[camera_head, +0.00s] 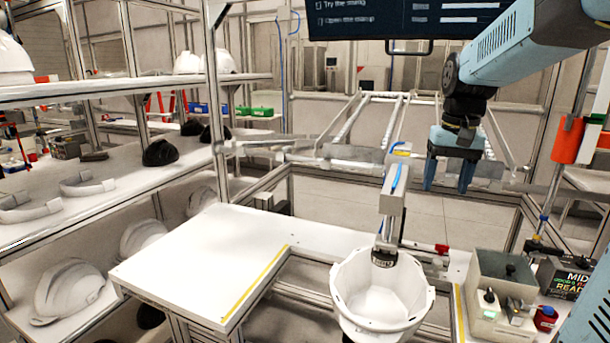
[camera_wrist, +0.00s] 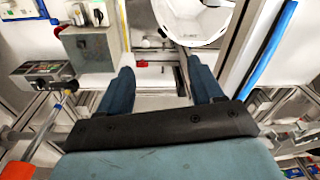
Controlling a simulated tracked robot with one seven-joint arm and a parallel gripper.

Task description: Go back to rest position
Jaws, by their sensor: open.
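My gripper (camera_head: 449,174) hangs from my light blue arm at the upper right of the head view. Its two blue fingers point down, apart, with nothing between them. In the wrist view my gripper (camera_wrist: 160,88) also shows its fingers spread and empty. A white helmet shell (camera_head: 381,300) sits upside down, hollow side up, on a fixture at the bottom centre of the head view. It also shows at the top of the wrist view (camera_wrist: 195,22), beyond the fingertips. My gripper is above and apart from it.
A grey control box (camera_head: 500,285) with buttons stands right of the shell. A vertical metal post (camera_head: 391,200) rises behind the shell. A white table (camera_head: 200,262) lies bare at centre left. Shelves with several helmets (camera_head: 68,292) fill the left. A dark screen (camera_head: 400,18) hangs at the top.

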